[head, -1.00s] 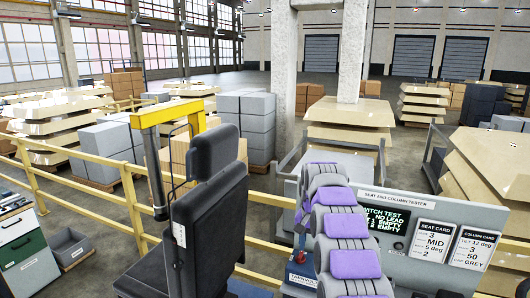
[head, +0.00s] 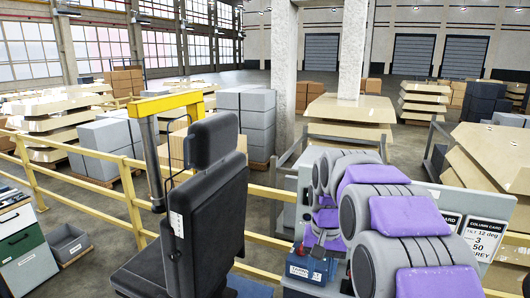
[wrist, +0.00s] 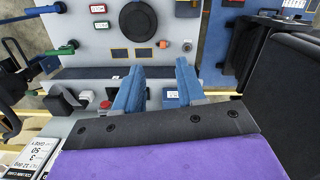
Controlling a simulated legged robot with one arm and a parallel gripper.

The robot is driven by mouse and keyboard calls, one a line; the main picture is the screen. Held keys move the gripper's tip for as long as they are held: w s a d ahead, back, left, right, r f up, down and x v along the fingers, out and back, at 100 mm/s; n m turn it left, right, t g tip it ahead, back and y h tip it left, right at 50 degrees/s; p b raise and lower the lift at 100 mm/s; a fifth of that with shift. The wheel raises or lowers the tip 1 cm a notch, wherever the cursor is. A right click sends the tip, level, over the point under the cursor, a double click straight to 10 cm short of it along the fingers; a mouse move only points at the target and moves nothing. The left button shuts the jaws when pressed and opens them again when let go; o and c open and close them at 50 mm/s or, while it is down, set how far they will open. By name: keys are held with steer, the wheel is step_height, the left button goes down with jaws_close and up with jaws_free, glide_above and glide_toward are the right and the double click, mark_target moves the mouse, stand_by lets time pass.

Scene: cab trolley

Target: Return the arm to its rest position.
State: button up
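My arm, with grey links and purple pads (head: 408,216), is folded up at the right of the head view, in front of the tester. My gripper (wrist: 160,68) shows in the wrist view as two blue fingers, spread apart with nothing held between them. Beyond them lies a grey panel (wrist: 215,45), and the fingers look apart from it, though the gap is hard to judge. In the head view I cannot make out the gripper; it is hidden behind the arm links.
A black seat (head: 205,215) stands left of my arm, and its dark side fills the right of the wrist view. A column card (head: 486,238) shows right of the arm. A drawer cabinet (head: 22,250) stands far left.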

steer(key=s+f+n+b, duration=0.1)
steer(key=s+f+b, duration=0.2)
steer(key=s, duration=1.4)
steer(key=s+f+n+g+b, duration=0.1)
steer(key=s+f+b, duration=0.2)
steer(key=s+f, duration=0.6)
steer(key=s, duration=0.8)
steer(key=shift+s+d+n, duration=0.25)
steer(key=shift+n, duration=0.05)
